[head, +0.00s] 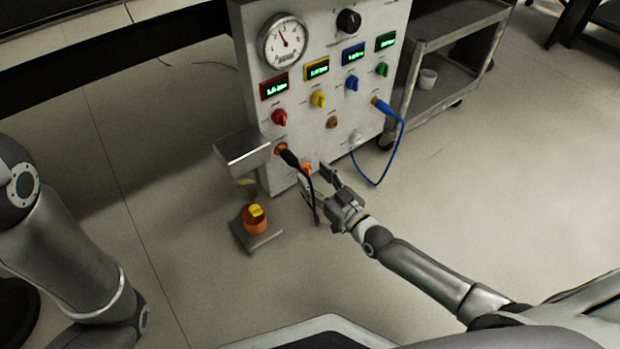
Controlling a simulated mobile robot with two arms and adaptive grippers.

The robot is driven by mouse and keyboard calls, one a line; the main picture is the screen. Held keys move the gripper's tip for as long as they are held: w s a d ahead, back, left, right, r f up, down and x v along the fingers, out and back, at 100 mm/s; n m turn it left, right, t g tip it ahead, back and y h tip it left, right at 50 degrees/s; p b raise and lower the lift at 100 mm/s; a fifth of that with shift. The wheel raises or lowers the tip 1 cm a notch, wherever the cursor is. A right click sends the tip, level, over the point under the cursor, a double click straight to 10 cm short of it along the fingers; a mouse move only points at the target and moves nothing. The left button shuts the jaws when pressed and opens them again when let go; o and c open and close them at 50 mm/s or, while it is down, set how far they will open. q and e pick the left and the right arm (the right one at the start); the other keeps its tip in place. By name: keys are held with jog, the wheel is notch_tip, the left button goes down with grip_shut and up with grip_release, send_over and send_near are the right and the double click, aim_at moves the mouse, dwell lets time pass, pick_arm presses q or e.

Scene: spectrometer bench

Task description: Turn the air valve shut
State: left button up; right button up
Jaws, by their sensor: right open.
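The grey valve panel (345,145) stands upright at the top middle. It carries a red knob (279,117), a yellow knob (318,99), a blue knob (351,83) and a green knob (382,69), each below a lit display. The labels are too small to read, so I cannot tell which knob is the air valve. My right gripper (314,179) is open in front of the panel's lower part, close to an orange part (306,167). A black cable passes by its fingers; I cannot tell whether they touch. My left gripper is out of view.
A round gauge (284,41) and a black dial (348,21) top the panel. A blue cable (400,125) loops at its right. A stand (258,234) with an orange and yellow piece is left of my right gripper. A metal cart (440,85) stands behind right.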

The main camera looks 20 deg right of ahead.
aim_at(306, 170)
jog(key=shift+b+x, duration=0.4)
jog(key=shift+x, duration=0.8)
jog(key=shift+c, duration=0.4)
jog(key=c, duration=0.9)
